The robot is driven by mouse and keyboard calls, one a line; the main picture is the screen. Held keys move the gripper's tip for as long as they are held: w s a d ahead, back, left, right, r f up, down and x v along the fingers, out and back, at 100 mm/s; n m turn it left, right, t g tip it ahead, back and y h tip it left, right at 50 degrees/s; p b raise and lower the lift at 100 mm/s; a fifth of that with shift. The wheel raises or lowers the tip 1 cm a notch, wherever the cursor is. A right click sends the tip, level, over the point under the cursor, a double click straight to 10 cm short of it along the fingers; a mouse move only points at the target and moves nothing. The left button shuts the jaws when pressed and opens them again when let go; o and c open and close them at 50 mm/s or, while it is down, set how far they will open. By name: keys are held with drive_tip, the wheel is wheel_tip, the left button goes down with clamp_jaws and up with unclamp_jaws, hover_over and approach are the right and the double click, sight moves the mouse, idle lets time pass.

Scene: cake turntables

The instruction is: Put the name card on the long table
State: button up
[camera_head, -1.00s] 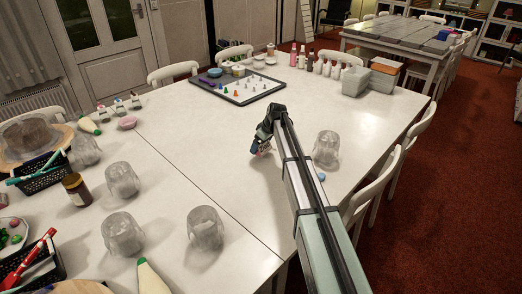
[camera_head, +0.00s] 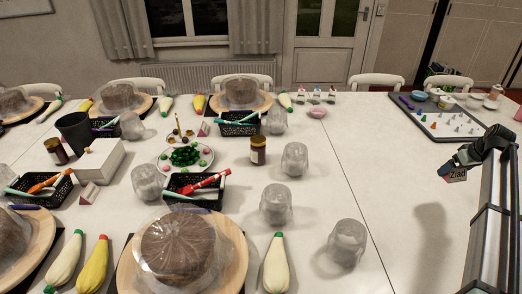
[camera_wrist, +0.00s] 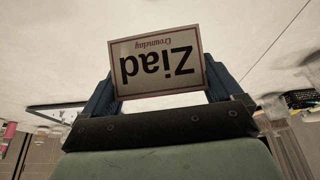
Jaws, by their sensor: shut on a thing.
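The name card (camera_wrist: 157,62) is a small white card with a dark border, reading "Ziad" with smaller pink writing; it is upside down in the wrist view. My gripper (camera_head: 470,160) is shut on the card, which also shows at its tip in the head view (camera_head: 456,174). They are above the right part of the long white table (camera_head: 385,170), at the right of the head view. A shadow lies on the bare tabletop to the left below the gripper.
Upturned clear cups (camera_head: 347,241) stand left of the table seam. Wrapped cakes (camera_head: 178,249) on round boards, piping bags (camera_head: 275,264) and black baskets (camera_head: 196,187) crowd the left. A tray (camera_head: 445,118) with small coloured pieces lies behind my gripper. The tabletop between is clear.

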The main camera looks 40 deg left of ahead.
drive_tip(key=s+a+m+t+h, duration=0.15)
drive_tip(key=s+a, duration=0.25)
drive_tip(key=a, duration=0.6)
drive_tip(key=s+a+m, duration=0.3)
drive_tip(key=s+a, duration=0.1)
drive_tip(key=a, duration=0.5)
drive_tip(key=m+g+h, duration=0.1)
drive_tip(key=m+h, duration=0.4)
drive_tip(key=m, duration=1)
hover_over(255, 202)
drive_tip(key=a, duration=0.1)
drive_tip(key=shift+s+f, duration=0.2)
drive_tip(key=shift+f, duration=3.4)
drive_tip(key=shift+s+f, duration=0.15)
drive_tip(key=shift+f, duration=3.4)
drive_tip(key=o, duration=0.5)
drive_tip(key=shift+f, duration=0.15)
drive_tip(key=shift+o, duration=0.8)
